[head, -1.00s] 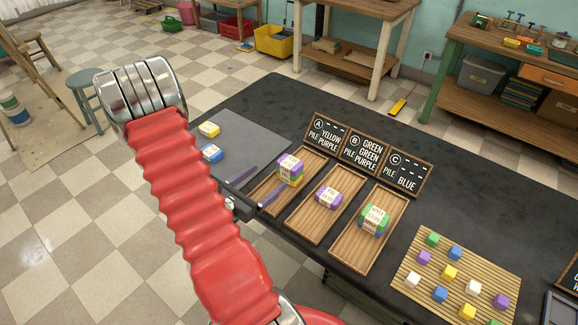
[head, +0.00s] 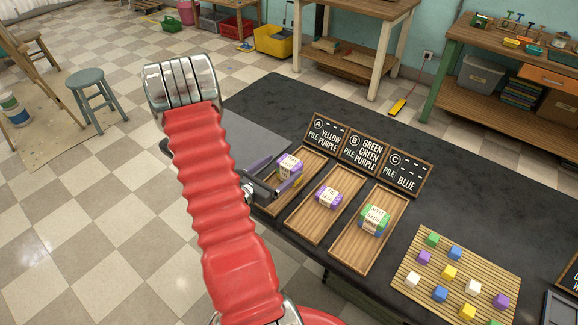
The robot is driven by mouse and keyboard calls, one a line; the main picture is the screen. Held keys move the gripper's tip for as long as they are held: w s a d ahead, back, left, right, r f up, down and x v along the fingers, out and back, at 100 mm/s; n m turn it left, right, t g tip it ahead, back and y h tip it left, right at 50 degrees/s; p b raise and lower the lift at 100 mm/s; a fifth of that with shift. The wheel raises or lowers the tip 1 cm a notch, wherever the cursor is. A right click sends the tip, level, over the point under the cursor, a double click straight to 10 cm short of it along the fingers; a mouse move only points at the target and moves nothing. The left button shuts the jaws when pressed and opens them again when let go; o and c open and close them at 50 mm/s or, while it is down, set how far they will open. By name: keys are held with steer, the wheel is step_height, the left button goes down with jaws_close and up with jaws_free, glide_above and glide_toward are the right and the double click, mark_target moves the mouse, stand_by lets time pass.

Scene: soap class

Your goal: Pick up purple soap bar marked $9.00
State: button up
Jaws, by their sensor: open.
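A purple soap bar (head: 291,162) with a pale label tops a pile in the left wooden tray (head: 312,163), below board A. Yellow shows beneath it. Another purple soap bar (head: 328,196) with a label lies in the middle tray (head: 319,222). The price on either label is too small for me to read surely. My gripper (head: 282,172) is open at the left tray, with its fingers reaching to the left pile, one on the far side and one on the near side. I cannot tell whether they touch it.
The right tray (head: 352,255) holds a green-topped pile (head: 375,217). Boards A (head: 325,134), B (head: 364,151) and C (head: 404,172) stand behind the trays. A slatted mat (head: 428,296) with several small colored cubes lies at the right. The black table is clear behind the boards.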

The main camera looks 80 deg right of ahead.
mark_target(284, 167)
steer(key=shift+f+x, duration=0.15)
steer(key=shift+x, duration=1.15)
steer(key=shift+f+x, duration=0.1)
steer(key=shift+x, duration=1.2)
steer(key=shift+s+a, duration=0.1)
steer(key=shift+s, duration=0.05)
steer(key=shift+c, duration=0.4)
steer(key=c, duration=1.2)
steer(key=shift+o, duration=0.2)
steer(key=shift+r, duration=0.15)
steer(key=shift+r, duration=4.9)
